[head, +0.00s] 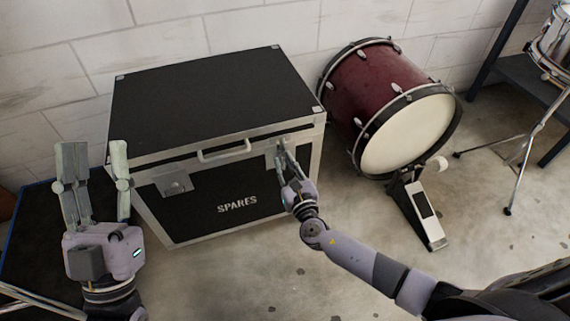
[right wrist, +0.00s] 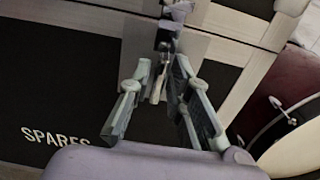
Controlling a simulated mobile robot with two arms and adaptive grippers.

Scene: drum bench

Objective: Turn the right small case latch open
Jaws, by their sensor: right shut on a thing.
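The black case (head: 205,100) marked SPARES stands on the floor with its lid shut. Its right small latch (head: 271,156) is on the front near the right corner, partly hidden by my right gripper (head: 286,160). In the right wrist view, my right gripper (right wrist: 160,78) is shut on the latch's narrow hanging tab (right wrist: 157,88), with the latch's upper metal part (right wrist: 167,34) above it. The left latch (head: 173,184) is on the left of the case front. My left gripper (head: 97,155) is open and empty, left of the case.
A carry handle (head: 224,151) is between the latches. A dark red bass drum (head: 365,80) with a pedal (head: 424,208) stands close to the right of the case. A cymbal or drum stand (head: 530,140) is at far right. The floor in front is mostly clear.

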